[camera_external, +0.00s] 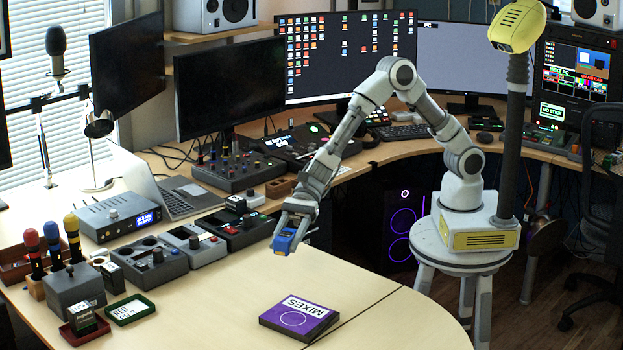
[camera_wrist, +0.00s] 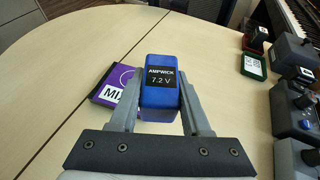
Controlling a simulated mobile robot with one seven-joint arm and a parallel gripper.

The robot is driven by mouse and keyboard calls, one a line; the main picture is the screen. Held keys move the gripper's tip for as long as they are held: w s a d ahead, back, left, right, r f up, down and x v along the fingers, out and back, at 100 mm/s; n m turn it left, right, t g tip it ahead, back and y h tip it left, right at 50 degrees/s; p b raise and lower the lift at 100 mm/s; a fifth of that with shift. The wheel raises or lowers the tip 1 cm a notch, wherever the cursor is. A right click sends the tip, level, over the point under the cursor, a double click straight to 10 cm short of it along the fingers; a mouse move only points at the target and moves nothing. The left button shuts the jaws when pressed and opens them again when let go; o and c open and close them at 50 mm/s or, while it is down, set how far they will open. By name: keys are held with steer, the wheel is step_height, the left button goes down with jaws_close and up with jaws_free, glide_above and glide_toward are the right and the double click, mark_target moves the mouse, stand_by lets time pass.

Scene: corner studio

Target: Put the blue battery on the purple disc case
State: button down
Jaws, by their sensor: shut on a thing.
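The blue battery (camera_wrist: 160,87), with a dark label reading "AMPWICK 7.2 V", is between the fingers of my gripper (camera_wrist: 160,97), which is shut on it. In the external view the battery (camera_external: 284,241) hangs in my gripper (camera_external: 291,229) above the table, up and left of the purple case. The purple disc case (camera_external: 299,317), labelled "MIXES" with a white ring, lies flat near the table's front edge. It also shows in the wrist view (camera_wrist: 106,93), left of the battery and partly hidden by the left finger. Nothing lies on its visible part.
The pale table (camera_external: 215,300) is clear around the case. Several control boxes (camera_external: 150,260) stand along its left side. A red tray (camera_external: 84,334) and a green tray (camera_external: 130,309) lie at the front left. A laptop (camera_external: 170,190) stands farther back.

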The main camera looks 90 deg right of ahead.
steer(key=b, duration=0.3)
glide_above(299, 315)
step_height(299, 315, down, 7)
steer(key=shift+r, duration=0.1)
steer(key=shift+f+b, duration=0.85)
steer(key=shift+f, duration=1.15)
steer(key=shift+f, duration=0.2)
steer(key=shift+c, duration=1.8)
jaws_free()
steer(key=shift+r, duration=0.25)
steer(key=p+v, duration=0.2)
steer(key=v, duration=1)
steer(key=shift+f, duration=0.1)
